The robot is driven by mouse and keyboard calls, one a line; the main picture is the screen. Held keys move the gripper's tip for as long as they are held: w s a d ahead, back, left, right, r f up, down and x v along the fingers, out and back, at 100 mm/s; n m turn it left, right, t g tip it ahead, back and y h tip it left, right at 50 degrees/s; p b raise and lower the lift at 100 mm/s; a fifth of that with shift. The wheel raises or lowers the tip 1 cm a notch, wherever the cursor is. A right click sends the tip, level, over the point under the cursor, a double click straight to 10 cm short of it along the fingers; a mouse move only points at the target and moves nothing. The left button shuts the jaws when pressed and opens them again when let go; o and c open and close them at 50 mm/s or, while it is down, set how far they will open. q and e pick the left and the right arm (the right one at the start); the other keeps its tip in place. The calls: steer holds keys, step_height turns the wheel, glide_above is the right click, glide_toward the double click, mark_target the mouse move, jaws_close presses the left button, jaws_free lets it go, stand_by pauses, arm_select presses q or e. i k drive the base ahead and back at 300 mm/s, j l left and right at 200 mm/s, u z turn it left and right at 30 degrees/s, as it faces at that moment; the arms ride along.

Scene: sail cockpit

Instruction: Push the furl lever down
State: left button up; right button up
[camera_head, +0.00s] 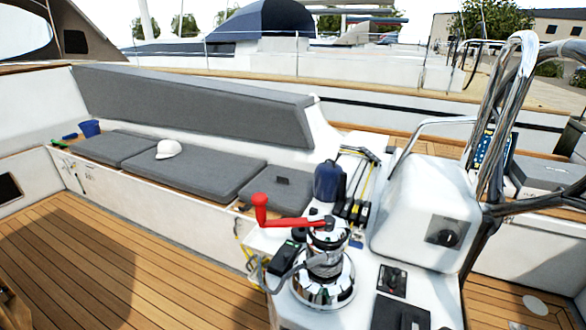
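I cannot tell for sure which part is the furl lever. A black control panel (398,313) on the white console is cut off by the bottom edge, with a small pale piece showing on it. A smaller black plate with a knob (393,279) lies just behind it. Neither of my grippers is in view.
A chrome winch (323,275) with a red handle (290,222) stands left of the panels. A dark blue bottle-like object (328,181) and rope clutches (356,207) are behind it. Steel wheel tubing (497,130) rises at right. The wooden floor (120,265) is open at left.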

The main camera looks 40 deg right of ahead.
mark_target(343, 175)
steer(key=z, duration=2)
steer(key=i+j+z, duration=0.2)
steer(key=j+z, duration=0.25)
steer(key=j, duration=0.2)
steer(key=i+j+z, duration=0.15)
steer(key=j+z, duration=0.3)
steer(key=j, duration=0.3)
steer(key=j+z, duration=0.45)
steer(key=j, duration=1)
steer(key=k+j+z, duration=0.1)
steer(key=j, duration=0.7)
steer(key=k+j, duration=0.15)
steer(key=j, duration=0.6)
steer(key=j+z, duration=0.15)
steer(key=z, duration=1.6)
steer(key=k+j, duration=0.6)
steer(key=j, duration=0.15)
